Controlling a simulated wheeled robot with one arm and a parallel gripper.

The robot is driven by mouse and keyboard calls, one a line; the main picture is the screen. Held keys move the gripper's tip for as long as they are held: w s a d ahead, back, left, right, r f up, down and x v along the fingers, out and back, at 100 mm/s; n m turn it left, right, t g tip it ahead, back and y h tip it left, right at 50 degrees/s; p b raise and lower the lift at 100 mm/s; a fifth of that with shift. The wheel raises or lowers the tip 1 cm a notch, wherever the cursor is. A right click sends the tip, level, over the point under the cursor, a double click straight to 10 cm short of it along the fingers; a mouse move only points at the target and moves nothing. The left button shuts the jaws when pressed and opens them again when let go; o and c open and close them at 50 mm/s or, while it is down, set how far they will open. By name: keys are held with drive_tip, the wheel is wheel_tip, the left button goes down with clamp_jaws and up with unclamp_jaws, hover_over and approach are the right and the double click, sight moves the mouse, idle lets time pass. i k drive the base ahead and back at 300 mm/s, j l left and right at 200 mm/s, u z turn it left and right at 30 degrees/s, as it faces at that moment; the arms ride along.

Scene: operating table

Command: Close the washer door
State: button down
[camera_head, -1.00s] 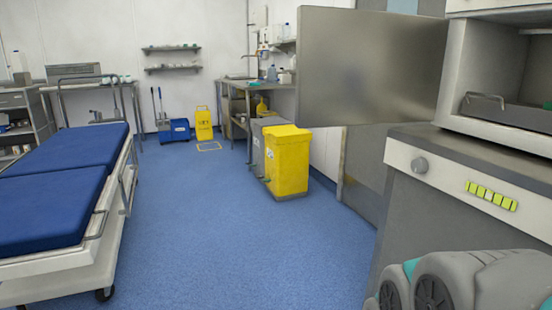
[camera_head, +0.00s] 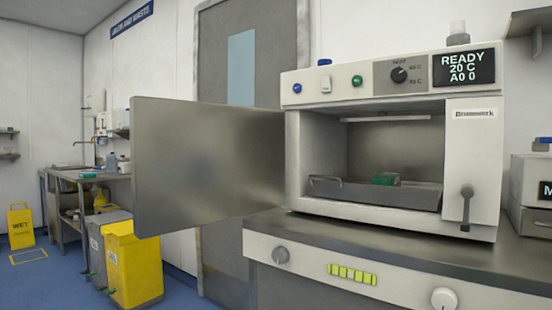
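The washer (camera_head: 470,150) is a white box on a counter at the right, with a display that reads READY, 20 C, A0 0. Its door (camera_head: 205,165) is a flat grey metal panel, swung wide open to the left from the left side of the opening. Inside the chamber a metal tray (camera_head: 400,197) holds a small green item (camera_head: 386,179). A dark handle (camera_head: 466,205) sits on the front panel right of the opening. My gripper is not in view.
The counter (camera_head: 300,228) below has knobs and a lit green strip. A yellow bin (camera_head: 135,268) and a grey bin (camera_head: 105,235) stand at the left beyond the door.

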sight(194, 164)
drive_tip(key=i+j+z, duration=0.2)
drive_tip(key=j+z, duration=0.25)
drive_tip(key=j, duration=0.2)
drive_tip(key=i+j+z, duration=0.1)
drive_tip(key=j+z, duration=0.3)
drive_tip(key=j, duration=0.3)
drive_tip(key=j+z, duration=0.45)
drive_tip(key=j, duration=1.55)
drive_tip(key=k, duration=0.05)
